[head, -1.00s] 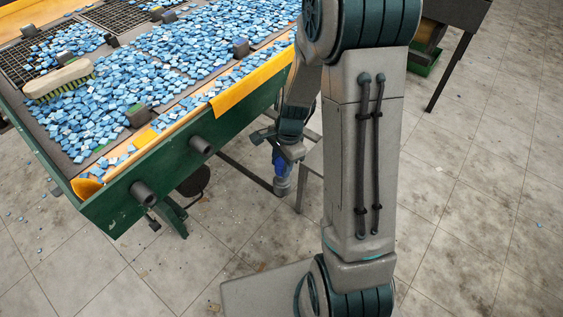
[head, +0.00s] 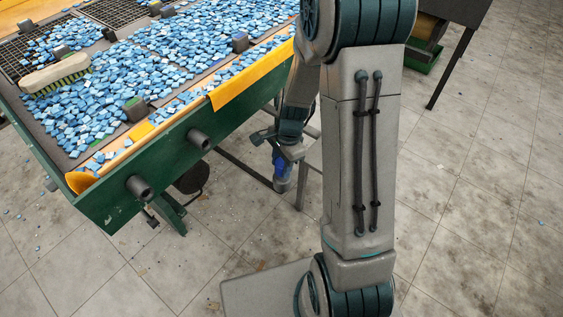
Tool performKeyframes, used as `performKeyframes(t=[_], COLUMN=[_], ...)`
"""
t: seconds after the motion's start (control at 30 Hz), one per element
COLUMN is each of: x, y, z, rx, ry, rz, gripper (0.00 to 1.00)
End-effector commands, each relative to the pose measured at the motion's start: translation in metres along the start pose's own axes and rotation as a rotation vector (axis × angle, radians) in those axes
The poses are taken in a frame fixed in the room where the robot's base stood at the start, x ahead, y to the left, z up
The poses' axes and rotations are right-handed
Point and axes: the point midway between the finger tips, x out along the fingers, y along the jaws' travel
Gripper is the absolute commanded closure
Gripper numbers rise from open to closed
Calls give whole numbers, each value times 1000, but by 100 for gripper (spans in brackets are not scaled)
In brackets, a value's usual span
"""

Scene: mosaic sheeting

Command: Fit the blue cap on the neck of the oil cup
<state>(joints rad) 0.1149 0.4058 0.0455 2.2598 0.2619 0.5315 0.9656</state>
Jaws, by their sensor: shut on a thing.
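My gripper (head: 281,161) is small and far off in the head view, pointing down beside the green side of the table, partly behind my own arm. It is shut on a small blue thing, which looks like the blue cap (head: 280,167). Just below the blue is a pale greyish shape (head: 282,185). I cannot tell whether it is the oil cup or part of my gripper, nor whether the cap touches a neck. No oil cup can be made out clearly elsewhere.
A green-sided table (head: 105,208) covered with blue mosaic tiles (head: 100,95) fills the upper left, with a brush (head: 55,75) on it. Dark round stubs (head: 198,139) stick out of its side. A dark stand (head: 455,12) is at top right. The tiled floor (head: 470,220) is mostly open.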

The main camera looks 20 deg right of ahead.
Motion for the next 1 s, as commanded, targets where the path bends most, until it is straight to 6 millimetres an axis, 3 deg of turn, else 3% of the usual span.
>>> performKeyframes(t=[0.7, 0.73, 0.8, 1.0], x=[19, 17, 17, 17], y=[0, 0, 0, 0], z=[-3, -3, -3, -3], rx=[0, 0, 0, 0], ry=[0, 0, 0, 0], rz=[1, 0, 0, 0], gripper=[88, 54, 37, 37])
